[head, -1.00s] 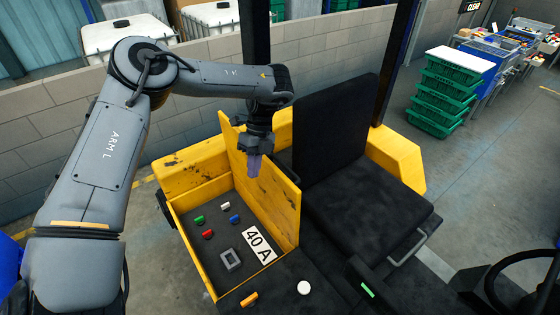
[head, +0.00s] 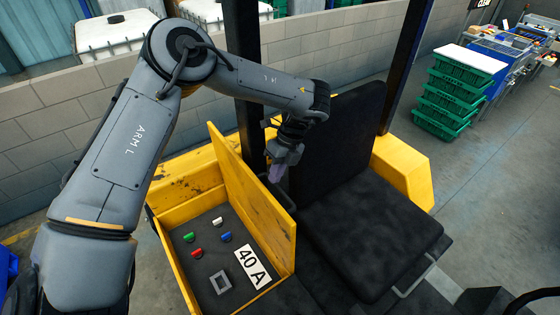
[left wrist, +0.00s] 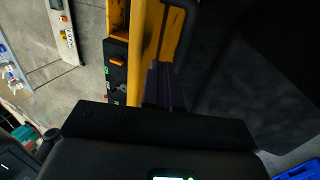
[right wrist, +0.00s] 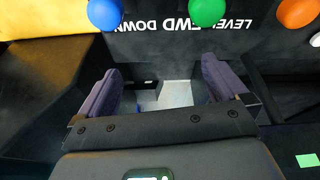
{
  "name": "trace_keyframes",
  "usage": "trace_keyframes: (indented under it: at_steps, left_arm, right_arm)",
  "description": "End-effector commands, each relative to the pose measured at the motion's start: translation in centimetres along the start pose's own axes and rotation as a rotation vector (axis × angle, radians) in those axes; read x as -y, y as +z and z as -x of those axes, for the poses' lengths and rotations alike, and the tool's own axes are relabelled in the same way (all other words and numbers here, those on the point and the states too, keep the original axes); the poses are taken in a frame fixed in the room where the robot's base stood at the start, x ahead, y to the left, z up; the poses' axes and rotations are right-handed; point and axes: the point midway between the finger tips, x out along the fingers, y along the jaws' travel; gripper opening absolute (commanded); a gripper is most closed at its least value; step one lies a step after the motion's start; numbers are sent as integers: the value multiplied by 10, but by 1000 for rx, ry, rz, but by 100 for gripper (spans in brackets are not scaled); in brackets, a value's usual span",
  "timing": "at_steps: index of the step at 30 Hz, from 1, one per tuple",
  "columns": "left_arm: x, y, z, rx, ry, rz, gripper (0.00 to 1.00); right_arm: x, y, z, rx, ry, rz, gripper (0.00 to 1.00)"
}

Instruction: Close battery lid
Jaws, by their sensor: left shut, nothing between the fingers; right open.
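The yellow battery lid (head: 248,190) stands upright, open, along the seat side of the yellow battery box (head: 180,210). My left gripper (head: 276,173) is shut and empty, on the seat side of the lid, close to its top edge. In the left wrist view its purple fingers (left wrist: 163,87) are together beside a yellow upright panel (left wrist: 148,35); I cannot tell whether they touch it. My right gripper (right wrist: 160,85) is open and empty in the right wrist view, below a dark panel with lettering. It is outside the head view.
The box's dark panel carries small coloured knobs, a grey square frame (head: 220,282) and a "40 A" label (head: 252,267). The black seat (head: 375,235) is right of the lid. Round coloured buttons, including a green one (right wrist: 208,12), are near my right gripper.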

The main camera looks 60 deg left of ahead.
Motion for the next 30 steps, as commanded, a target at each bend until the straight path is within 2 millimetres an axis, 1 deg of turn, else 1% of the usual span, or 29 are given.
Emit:
trace_keyframes:
  at_steps: [1,3,6,10,15,24,28,30]
  left_arm:
    - [-2,0,-6,-3,4,0,0]
    - [-2,0,-16,-4,3,1,0]
    - [-1,0,-26,-2,3,0,0]
    - [-1,0,-35,-1,1,1,0]
    - [0,0,-39,-1,0,0,0]
    - [-1,1,-39,0,-1,2,0]
    - [-6,6,-39,0,-8,10,0]
    - [-12,10,-39,0,-15,18,0]
  right_arm:
    - [0,-2,5,-2,0,0,100]
    - [0,-4,8,-5,0,-1,100]
    - [0,-6,12,-6,-1,-2,100]
    - [0,-7,14,-8,-4,-5,100]
    - [2,-8,14,-9,-7,-9,100]
    - [2,-8,14,-10,-9,-11,100]
    - [2,-8,14,-10,-9,-11,100]
    - [2,-8,15,-11,-9,-10,100]
